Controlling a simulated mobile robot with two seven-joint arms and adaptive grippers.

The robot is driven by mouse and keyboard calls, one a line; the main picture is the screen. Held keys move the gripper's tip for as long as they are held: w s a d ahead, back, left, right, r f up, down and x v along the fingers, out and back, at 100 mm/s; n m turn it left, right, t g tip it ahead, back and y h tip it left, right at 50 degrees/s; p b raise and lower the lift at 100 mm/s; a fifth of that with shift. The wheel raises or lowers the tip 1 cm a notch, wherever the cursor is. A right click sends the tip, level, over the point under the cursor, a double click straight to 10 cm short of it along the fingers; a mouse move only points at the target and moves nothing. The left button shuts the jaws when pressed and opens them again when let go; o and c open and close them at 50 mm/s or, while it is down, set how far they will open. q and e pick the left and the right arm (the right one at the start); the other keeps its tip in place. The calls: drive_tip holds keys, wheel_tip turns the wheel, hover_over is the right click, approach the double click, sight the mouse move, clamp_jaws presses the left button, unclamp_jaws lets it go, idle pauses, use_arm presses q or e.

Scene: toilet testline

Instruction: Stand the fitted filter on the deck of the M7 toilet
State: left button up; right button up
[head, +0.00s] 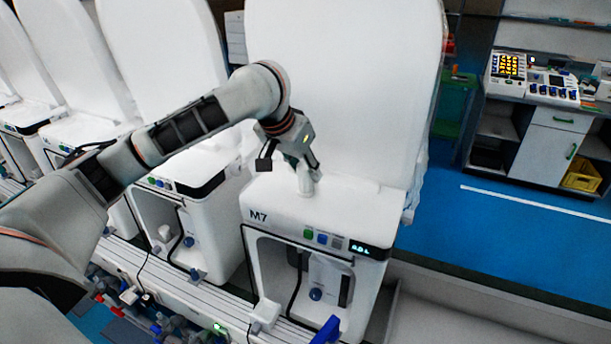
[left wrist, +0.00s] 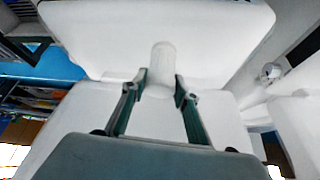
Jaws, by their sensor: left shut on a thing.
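The white, rounded filter (head: 306,184) is at the top of the M7 toilet (head: 288,204), upright at the deck behind the front panel. I cannot tell whether its lower end touches the deck. My left gripper (head: 304,168) reaches down from above and is shut on the filter. In the left wrist view the filter (left wrist: 162,62) sticks out between the two fingers of the left gripper (left wrist: 160,88), against the white toilet surface. The fingers hide part of it. My right gripper is not in view.
A tall white lid (head: 345,80) stands right behind the deck. Another white toilet (head: 185,185) stands close on the left, with more beyond. A bench (head: 545,130) with control boxes and a yellow crate (head: 582,176) are at the right, across clear blue floor (head: 500,235).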

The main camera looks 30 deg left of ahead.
use_arm(q)
drive_tip(key=shift+f, duration=0.9)
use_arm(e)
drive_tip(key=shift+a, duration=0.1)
use_arm(q)
drive_tip(key=shift+f, duration=0.1)
drive_tip(key=o, duration=1.1)
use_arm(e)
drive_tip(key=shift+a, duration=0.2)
